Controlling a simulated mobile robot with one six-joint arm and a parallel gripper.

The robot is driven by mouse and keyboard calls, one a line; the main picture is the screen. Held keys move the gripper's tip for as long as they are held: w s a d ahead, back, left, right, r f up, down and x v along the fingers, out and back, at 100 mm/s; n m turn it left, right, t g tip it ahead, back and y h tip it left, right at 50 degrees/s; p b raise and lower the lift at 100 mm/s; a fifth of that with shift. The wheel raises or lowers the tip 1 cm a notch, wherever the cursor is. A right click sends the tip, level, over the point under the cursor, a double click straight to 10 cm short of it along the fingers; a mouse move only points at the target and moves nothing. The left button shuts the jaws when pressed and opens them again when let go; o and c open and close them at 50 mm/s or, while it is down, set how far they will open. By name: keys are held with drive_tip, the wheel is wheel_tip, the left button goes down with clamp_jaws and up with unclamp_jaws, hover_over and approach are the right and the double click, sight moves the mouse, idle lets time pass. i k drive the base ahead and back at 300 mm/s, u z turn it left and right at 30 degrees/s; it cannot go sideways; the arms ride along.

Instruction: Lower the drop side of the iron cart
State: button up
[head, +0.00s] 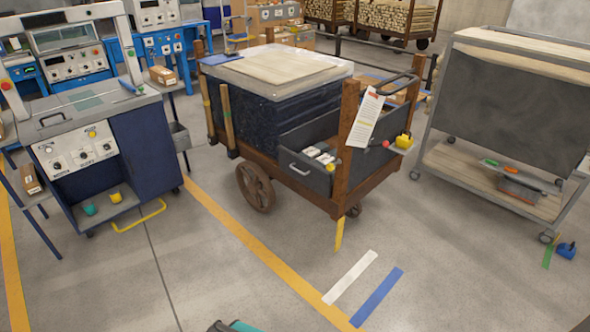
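The iron cart (257,155) stands in the middle of the head view, with a rusty brown frame, corner posts and spoked wheels. A dark grey side panel (305,172) with a pale bar handle (299,169) stands upright at the lower front of the cart; it looks like the drop side, raised. A yellow knob (330,167) sits at its right end, near the corner post. White items (320,155) lie in the bay behind it. A paper tag (366,120) hangs on the right post.
A blue control bench (90,145) stands left, with a yellow floor-level bar (140,216). A grey trolley (465,175) stands right, with a blue item (566,250) on the floor beside it. Floor in front of the cart is open, with yellow, white and blue tape.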

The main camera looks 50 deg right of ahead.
sight(318, 179)
drive_tip(key=u, duration=0.05)
drive_tip(key=i, duration=1)
drive_tip(key=z, duration=0.05)
